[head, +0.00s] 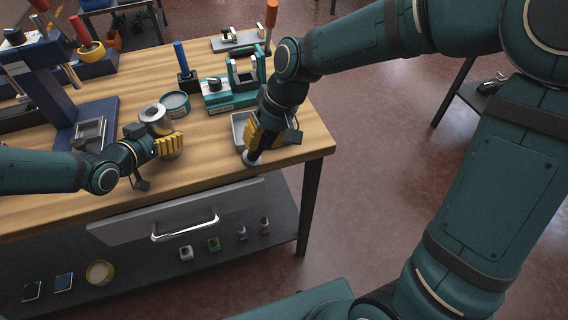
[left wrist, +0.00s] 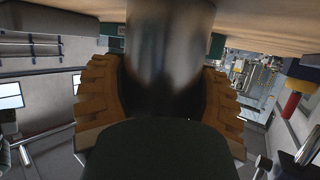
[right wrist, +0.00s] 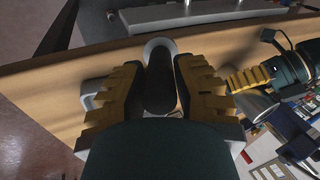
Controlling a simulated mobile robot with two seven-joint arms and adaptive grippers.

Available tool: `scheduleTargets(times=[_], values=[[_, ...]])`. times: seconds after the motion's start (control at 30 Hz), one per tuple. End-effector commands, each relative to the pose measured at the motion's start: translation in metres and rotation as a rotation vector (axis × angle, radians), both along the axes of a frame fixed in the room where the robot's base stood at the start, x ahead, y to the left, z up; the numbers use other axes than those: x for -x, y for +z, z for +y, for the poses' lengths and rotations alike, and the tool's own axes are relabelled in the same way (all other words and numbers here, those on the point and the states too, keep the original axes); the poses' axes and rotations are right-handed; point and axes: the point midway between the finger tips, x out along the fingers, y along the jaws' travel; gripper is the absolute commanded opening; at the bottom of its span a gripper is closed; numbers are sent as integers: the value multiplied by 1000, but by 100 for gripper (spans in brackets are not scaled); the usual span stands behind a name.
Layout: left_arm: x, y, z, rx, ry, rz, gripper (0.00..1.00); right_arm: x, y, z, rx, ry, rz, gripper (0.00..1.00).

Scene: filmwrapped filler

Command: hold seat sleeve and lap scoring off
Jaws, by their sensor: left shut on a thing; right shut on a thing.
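A silver metal sleeve (head: 154,113) with an open round top stands near the bench's front edge. My left gripper (head: 170,144) is shut around it; in the left wrist view the shiny sleeve (left wrist: 170,45) fills the space between the yellow fingers. My right gripper (head: 254,138) points down near the front right of the bench, shut on a dark handle (right wrist: 160,88) with a round grey end, which seems to be the lap (head: 252,159). Whether its end touches the bench is unclear. The sleeve's lower part and any scoring are hidden.
A grey tray (head: 238,121) lies partly behind my right gripper. A round grey-green tin (head: 175,101) and a teal fixture (head: 229,98) stand behind. A blue-handled tool (head: 181,62) stands upright. A blue press (head: 52,92) is at left. A drawer (head: 240,201) sits under the front edge.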

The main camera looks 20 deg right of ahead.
Motion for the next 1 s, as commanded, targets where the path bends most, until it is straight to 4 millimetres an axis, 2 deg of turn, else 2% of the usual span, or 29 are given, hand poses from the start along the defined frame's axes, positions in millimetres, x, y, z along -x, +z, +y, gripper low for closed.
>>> scheduleTargets(times=[0.03, 0.2, 0.43, 0.7, 0.83, 1.0], values=[[0, 1, 0, 1, 0, -3, 22, -13, 13, 13, -13, -46, 1, 0], [0, 1, 0, 1, 0, -2, 22, -50, 55, 57, -61, -245, 14, 0], [0, 1, 0, 1, 0, -2, 22, -84, 121, 121, -128, -501, 19, 0], [0, 1, 0, 1, 0, -2, 22, -97, 199, 192, -202, -741, 11, 0], [0, 1, 0, 1, 0, -2, 22, -97, 223, 212, -223, -808, 8, 0], [0, 1, 0, 1, 0, -2, 22, -95, 235, 224, -234, -846, 9, 0]])
